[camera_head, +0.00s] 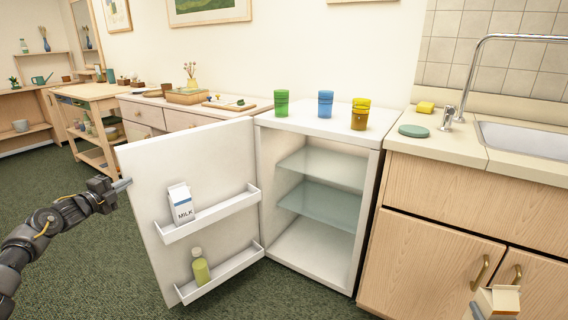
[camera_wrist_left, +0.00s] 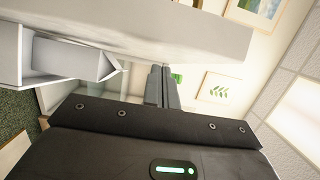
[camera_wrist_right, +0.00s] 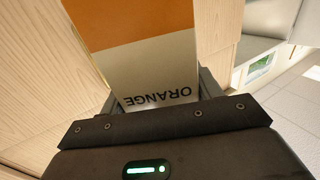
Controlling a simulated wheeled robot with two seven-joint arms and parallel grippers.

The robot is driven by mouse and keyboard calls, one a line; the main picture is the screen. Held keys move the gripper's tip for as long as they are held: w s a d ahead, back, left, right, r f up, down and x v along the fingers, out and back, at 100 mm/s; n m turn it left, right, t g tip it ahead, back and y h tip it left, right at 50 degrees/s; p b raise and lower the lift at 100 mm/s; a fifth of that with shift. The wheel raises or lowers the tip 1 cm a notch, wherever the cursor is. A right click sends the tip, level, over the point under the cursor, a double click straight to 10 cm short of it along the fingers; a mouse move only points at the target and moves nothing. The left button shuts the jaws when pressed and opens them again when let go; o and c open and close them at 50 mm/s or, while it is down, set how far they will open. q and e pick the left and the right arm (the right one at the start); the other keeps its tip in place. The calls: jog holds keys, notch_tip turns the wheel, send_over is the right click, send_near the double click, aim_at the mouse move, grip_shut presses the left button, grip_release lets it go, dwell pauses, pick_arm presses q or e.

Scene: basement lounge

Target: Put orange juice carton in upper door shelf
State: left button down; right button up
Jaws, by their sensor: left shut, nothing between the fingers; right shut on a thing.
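The orange juice carton (camera_wrist_right: 150,60), orange and white with the word ORANGE, is held in my right gripper (camera_wrist_right: 155,100), which is shut on it. In the head view the carton's top (camera_head: 497,300) shows at the bottom right, in front of the wooden cabinet. The mini fridge stands open, and its door (camera_head: 190,160) swings out to the left. The upper door shelf (camera_head: 212,216) holds a milk carton (camera_head: 180,204) toward its left part; its right part is bare. My left gripper (camera_head: 121,186) is shut and empty at the door's outer edge; I cannot tell whether it touches.
The lower door shelf (camera_head: 222,275) holds a green bottle (camera_head: 200,267). The fridge's glass shelves (camera_head: 322,200) are empty. The wooden sink cabinet (camera_head: 425,235) stands right of the fridge.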

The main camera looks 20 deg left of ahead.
pick_arm(q)
jog(key=s+a, duration=0.1)
jog(key=s, duration=0.9)
jog(key=shift+a+f+h+p, duration=0.2)
jog(key=shift+h+p, duration=0.1)
jog(key=shift+p, duration=0.15)
